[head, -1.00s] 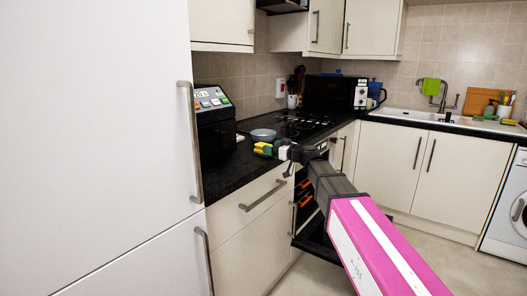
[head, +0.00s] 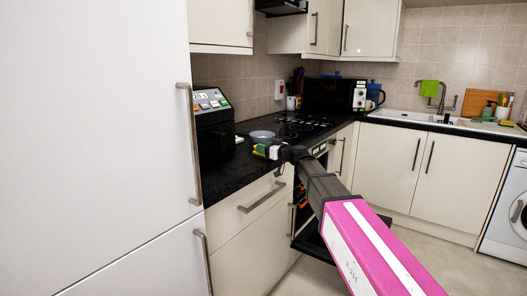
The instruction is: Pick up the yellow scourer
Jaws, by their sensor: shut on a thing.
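The yellow scourer (head: 260,149), with green on it, is at the front edge of the black worktop, left of the hob, in the head view. It is small here and partly covered by my gripper. My gripper (head: 271,152) reaches in from the right and is shut on the scourer at its right side. I cannot tell whether the scourer still touches the worktop.
A grey-blue bowl (head: 262,137) stands just behind the scourer. A black appliance (head: 214,120) is to the left, beside the tall white cupboard (head: 95,150). The oven door (head: 310,243) hangs open below my arm. The hob (head: 298,127) lies behind.

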